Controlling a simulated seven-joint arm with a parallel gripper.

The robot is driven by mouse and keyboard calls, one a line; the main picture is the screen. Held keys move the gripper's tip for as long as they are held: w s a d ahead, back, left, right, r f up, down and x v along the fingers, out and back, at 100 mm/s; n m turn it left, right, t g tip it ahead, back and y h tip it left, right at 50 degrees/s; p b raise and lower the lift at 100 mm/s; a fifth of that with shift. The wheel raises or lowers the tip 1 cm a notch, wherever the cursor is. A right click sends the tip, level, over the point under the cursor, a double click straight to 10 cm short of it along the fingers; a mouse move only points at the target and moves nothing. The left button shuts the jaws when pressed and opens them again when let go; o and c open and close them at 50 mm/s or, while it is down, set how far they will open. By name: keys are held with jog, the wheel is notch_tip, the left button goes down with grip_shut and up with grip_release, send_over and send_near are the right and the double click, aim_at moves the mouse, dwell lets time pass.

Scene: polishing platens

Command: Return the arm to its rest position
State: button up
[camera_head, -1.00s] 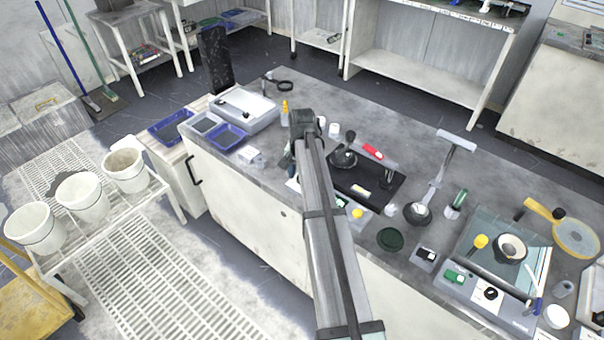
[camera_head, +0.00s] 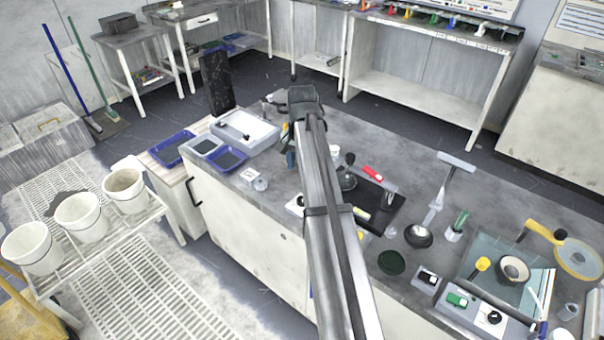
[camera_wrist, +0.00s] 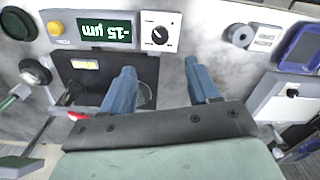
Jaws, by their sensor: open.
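My arm reaches from the bottom of the head view up over the workbench (camera_head: 300,185). Its end is near the back of the bench, left of the black tray (camera_head: 385,212). In the wrist view my gripper (camera_wrist: 165,85) shows two blue fingers spread apart with nothing between them. In the head view the fingers are mostly hidden behind the arm.
White buckets (camera_head: 80,217) stand on a rack at left.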

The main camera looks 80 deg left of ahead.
jog(key=shift+r, duration=0.35)
dwell(0.3)
